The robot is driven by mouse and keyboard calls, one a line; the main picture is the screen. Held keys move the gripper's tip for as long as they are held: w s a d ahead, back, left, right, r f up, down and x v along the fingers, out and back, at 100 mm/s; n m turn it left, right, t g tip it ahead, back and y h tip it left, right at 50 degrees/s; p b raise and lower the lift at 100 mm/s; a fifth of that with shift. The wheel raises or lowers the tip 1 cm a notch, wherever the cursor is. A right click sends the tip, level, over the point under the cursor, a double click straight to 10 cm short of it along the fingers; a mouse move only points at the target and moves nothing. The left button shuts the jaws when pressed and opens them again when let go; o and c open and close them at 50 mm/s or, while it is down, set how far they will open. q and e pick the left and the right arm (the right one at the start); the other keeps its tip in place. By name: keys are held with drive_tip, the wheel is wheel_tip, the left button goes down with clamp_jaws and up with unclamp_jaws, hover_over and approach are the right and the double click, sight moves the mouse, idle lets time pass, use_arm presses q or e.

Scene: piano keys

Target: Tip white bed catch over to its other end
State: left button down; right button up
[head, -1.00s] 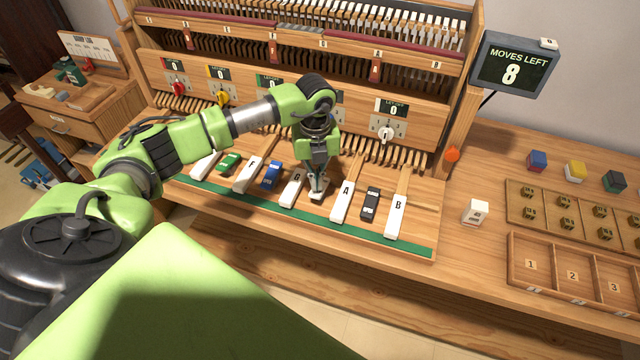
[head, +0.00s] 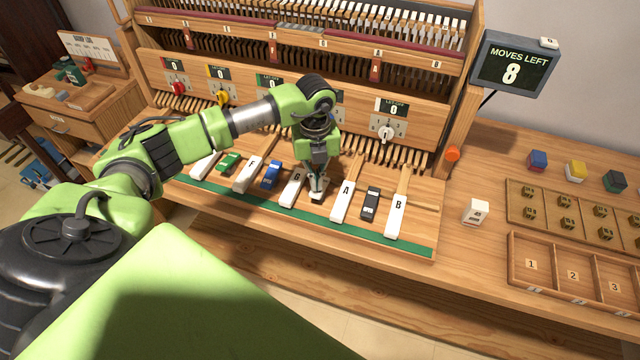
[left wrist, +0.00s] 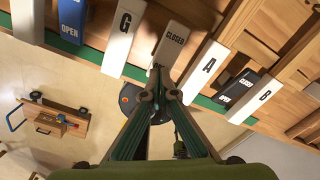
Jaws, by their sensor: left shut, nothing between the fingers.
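The white bed catch (head: 318,194) sits between the G key and the A key, partly hidden by my left gripper (head: 317,180). In the left wrist view the catch (left wrist: 172,42) shows the word CLOSED on its far part and part of OPEN on its near part. My left gripper (left wrist: 160,94) is shut and empty, its fingertips at the near end of the catch. I cannot tell whether the fingertips touch it. My right gripper is not in view.
The white G key (head: 291,190) and A key (head: 342,205) flank the catch closely. A blue catch (head: 271,175), a green catch (head: 229,162) and a black catch (head: 370,205) lie along the same row.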

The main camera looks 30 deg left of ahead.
use_arm(q)
drive_tip(key=shift+f+b, duration=0.85)
drive_tip(key=shift+f, duration=0.35)
idle(0.3)
drive_tip(key=shift+r+p, duration=2.5)
drive_tip(key=shift+r, duration=1.1)
